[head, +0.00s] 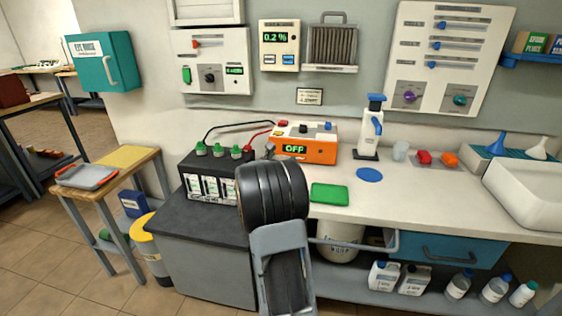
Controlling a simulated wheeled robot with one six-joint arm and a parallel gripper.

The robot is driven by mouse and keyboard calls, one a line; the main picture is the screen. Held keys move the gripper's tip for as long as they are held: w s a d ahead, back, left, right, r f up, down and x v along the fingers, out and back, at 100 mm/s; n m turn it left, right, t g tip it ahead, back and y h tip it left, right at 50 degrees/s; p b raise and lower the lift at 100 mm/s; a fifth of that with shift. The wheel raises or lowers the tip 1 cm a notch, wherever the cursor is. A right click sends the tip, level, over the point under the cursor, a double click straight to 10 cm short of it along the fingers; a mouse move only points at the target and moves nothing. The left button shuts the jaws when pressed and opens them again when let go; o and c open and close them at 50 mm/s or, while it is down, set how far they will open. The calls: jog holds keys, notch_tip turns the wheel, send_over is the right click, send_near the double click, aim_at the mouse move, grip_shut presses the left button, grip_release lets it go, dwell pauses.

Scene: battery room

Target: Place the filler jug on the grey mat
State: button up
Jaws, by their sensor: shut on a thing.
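A white jug with a blue top and a blue handle (370,133), which looks like the filler jug, stands upright at the back of the bench, right of the orange charger. My black and grey arm rises in the middle foreground, in front of the bench edge.
A black battery (212,187) with cables to the orange charger (302,150) stands on the left. A green mat (330,194) and a blue disc (369,175) lie on the bench. A tray with red and orange items (436,162) and a sink (520,190) are on the right.

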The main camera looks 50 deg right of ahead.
jog(key=shift+f, duration=0.2)
jog(key=o, duration=1.3)
jog(key=shift+r, duration=0.1)
jog(key=shift+r, duration=0.15)
jog(key=s+a+f+m+y, duration=0.2)
jog(key=s+a+m+y, duration=0.3)
jog(key=a, duration=0.8)
jog(key=s+a+f+m+y, duration=0.2)
jog(key=s+a+m+y, duration=0.4)
jog(key=a+m, duration=0.3)
jog(key=s+a+f+m+g+y, duration=0.1)
jog(key=s+a+f+m+y, duration=0.2)
jog(key=a, duration=1.4)
jog(key=s+m+y, duration=0.2)
jog(key=m+y, duration=0.2)
jog(key=shift+s+a, duration=0.2)
jog(key=shift+a, duration=0.1)
